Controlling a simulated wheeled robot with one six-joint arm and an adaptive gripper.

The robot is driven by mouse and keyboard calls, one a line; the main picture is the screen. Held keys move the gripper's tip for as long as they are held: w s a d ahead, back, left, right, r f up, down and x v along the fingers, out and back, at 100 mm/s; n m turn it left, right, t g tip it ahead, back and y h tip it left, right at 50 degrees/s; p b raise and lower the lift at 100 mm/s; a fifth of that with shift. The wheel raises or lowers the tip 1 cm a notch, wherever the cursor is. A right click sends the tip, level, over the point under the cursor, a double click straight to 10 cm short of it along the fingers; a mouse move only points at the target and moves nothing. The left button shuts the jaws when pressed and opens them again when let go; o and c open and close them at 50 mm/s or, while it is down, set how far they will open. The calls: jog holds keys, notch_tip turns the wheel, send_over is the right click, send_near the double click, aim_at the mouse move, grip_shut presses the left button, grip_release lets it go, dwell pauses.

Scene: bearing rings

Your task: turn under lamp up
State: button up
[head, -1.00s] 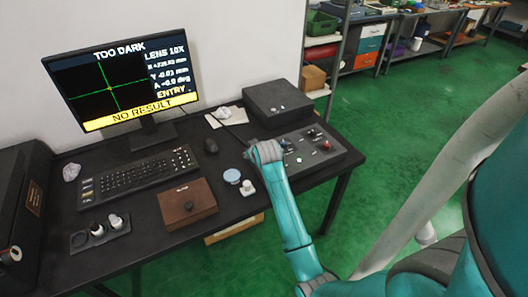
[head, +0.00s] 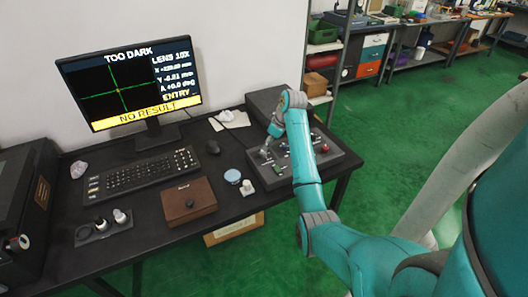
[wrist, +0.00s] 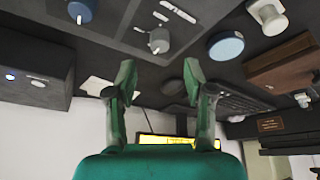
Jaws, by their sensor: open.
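The monitor (head: 130,83) in the head view reads "TOO DARK" and "NO RESULT". The control panel (head: 325,160) lies on the right of the desk with several knobs and a red button (head: 324,148). Its labels are too small to read, so I cannot tell which control is the under lamp. My gripper (head: 265,153) is over the panel's left part, partly hidden by my arm. In the wrist view my gripper (wrist: 160,78) is open and empty, with a grey knob (wrist: 159,40) just beyond the fingertips, apart from them. A blue knob (wrist: 82,9) is further left.
A dark box (head: 262,108) stands behind the panel. Left of the panel are a white piece (head: 247,188), a pale blue disc (head: 232,176), a brown box (head: 188,201), a mouse (head: 212,147) and a keyboard (head: 138,173). Shelves stand behind.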

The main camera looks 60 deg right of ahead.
aim_at(263, 152)
jog(key=x, duration=0.6)
jog(key=shift+w+f, duration=0.1)
jog(key=shift+f, duration=0.15)
grip_shut()
